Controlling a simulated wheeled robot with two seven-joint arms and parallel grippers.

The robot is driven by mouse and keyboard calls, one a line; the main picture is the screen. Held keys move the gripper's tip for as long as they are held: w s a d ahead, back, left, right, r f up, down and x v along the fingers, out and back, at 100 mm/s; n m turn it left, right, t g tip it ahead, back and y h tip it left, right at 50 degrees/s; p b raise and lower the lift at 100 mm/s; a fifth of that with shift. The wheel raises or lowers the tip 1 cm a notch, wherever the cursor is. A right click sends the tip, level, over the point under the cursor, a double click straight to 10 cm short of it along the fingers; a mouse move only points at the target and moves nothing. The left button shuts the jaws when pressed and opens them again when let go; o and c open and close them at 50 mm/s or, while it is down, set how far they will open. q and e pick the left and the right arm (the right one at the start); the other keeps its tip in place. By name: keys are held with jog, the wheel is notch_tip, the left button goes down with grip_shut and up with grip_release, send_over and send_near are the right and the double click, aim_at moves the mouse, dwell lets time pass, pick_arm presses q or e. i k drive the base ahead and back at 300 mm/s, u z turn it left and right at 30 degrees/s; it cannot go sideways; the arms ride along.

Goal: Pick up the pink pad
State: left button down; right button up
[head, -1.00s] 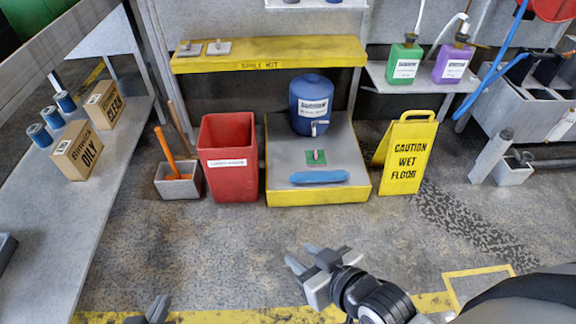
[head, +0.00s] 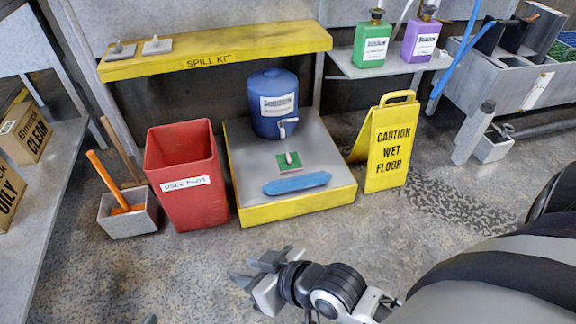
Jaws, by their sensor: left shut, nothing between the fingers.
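No clearly pink pad shows in the head view. A small green square pad (head: 280,169) with a pale, slightly pinkish handle (head: 290,158) lies on the grey top of the yellow-edged platform (head: 335,178). Two grey pads with handles, a left one (head: 121,52) and a right one (head: 157,46), lie on the yellow spill kit shelf (head: 230,50). My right gripper (head: 250,272) is in front of the platform, well short of it. Its fingers look apart and empty. Only a tip of my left gripper (head: 150,319) shows at the bottom edge; it is shut and empty.
A blue drum (head: 274,112) and a blue roll (head: 297,184) are on the platform. A red bin (head: 186,185) labelled used pads stands left of it. A yellow wet-floor sign (head: 388,150) stands right of it. The floor in front is clear.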

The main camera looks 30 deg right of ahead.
aim_at(288, 163)
jog(key=z, duration=2.6)
jog(key=i, duration=1.65)
jog(key=u, duration=3.35)
